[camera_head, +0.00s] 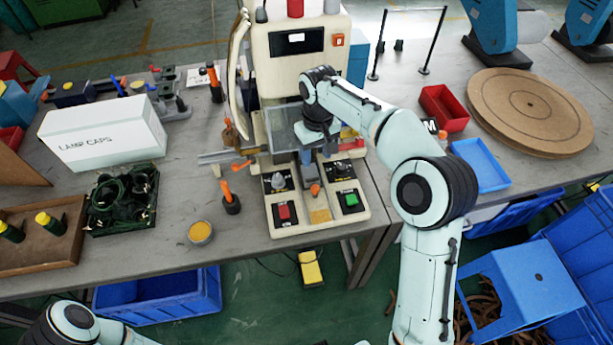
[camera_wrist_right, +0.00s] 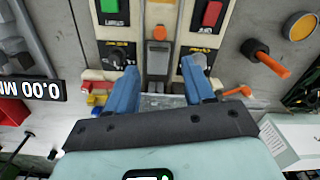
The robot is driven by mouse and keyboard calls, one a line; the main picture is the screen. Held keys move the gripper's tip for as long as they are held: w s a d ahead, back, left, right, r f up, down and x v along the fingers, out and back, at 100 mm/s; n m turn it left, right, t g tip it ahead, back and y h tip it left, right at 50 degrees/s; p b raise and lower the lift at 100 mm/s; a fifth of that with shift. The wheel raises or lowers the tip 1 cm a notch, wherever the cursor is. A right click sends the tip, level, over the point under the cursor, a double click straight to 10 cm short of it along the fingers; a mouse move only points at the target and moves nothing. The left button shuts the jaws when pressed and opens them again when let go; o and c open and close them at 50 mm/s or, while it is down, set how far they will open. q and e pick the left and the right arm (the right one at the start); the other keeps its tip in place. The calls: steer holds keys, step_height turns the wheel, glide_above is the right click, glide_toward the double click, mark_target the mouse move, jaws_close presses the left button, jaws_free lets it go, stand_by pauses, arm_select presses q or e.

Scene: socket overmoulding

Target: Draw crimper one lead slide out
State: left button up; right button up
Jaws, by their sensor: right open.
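The crimper (camera_head: 297,50) is a beige machine with a dark screen, at the middle of the bench. On its front base, a narrow metal slide with an orange knob (camera_head: 315,189) sits between two black control panels. In the right wrist view the orange knob (camera_wrist_right: 159,33) shows beyond the fingertips. My right gripper (camera_wrist_right: 163,82) is open, its two blue fingers apart, with no object seen held between them. It is over the crimper's base, in front of the upright body, apart from the knob. In the head view my wrist partly hides the fingers. My left gripper is out of view.
A red button (camera_head: 284,212) and green button (camera_head: 350,199) flank the slide. An orange-handled tool (camera_head: 230,198) and a yellow-topped tin (camera_head: 200,232) stand left of the crimper. A white box (camera_head: 103,133) is further left. A blue tray (camera_head: 480,163) lies at right.

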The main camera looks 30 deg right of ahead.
mark_target(315, 186)
step_height(315, 186, down, 11)
steer(key=shift+s+f+b, duration=0.15)
steer(key=shift+b, duration=0.55)
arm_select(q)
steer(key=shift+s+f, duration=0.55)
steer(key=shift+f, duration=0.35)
arm_select(e)
steer(key=shift+f, duration=0.85)
jaws_close()
